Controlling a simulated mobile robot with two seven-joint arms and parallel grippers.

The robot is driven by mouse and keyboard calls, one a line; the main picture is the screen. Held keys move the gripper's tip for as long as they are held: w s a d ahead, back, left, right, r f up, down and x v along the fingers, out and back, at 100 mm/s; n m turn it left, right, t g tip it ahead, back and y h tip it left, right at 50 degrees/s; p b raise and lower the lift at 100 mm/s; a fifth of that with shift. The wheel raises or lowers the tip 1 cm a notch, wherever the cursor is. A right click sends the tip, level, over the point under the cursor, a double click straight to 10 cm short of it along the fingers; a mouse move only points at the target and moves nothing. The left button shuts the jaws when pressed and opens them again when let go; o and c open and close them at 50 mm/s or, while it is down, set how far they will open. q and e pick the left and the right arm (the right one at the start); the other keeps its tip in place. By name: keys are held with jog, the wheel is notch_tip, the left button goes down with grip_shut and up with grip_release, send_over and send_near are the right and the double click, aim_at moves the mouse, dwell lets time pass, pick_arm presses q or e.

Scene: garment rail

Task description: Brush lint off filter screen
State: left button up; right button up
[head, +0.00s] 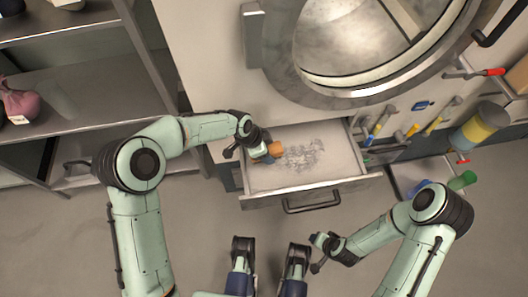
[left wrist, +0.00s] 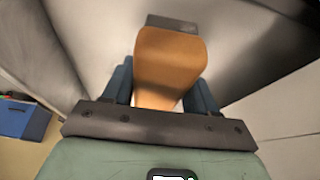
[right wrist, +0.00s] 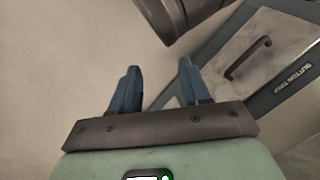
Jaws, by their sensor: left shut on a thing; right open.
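The filter screen (head: 262,175) is the pale floor of an open drawer below the round machine door. A grey patch of lint (head: 303,154) lies on its middle and right part. My left gripper (head: 266,158) is over the drawer's left end, shut on an orange-brown brush (head: 276,149). The brush handle (left wrist: 170,62) fills the space between the fingers in the left wrist view; whether its bristles touch the screen cannot be told. My right gripper (head: 316,240) is open and empty, in front of the drawer and low right; its spread fingers show in the right wrist view (right wrist: 157,92).
The drawer's front handle (head: 312,205) faces me. The large round door (head: 365,50) is above. Shelves (head: 80,90) stand at the left. Hand tools (head: 415,128) and a yellow-banded cylinder (head: 480,125) are at the right. The floor before the drawer is clear.

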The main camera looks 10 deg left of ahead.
aim_at(270, 148)
pick_arm(q)
jog(key=shift+r+p, duration=1.25)
jog(key=shift+r, duration=1.15)
pick_arm(e)
jog(key=s+a+r+g, duration=0.1)
jog(key=s+a+r, duration=0.2)
jog(key=s, duration=0.1)
jog(key=shift+a+g+y, duration=0.2)
jog(key=shift+g+y, duration=0.1)
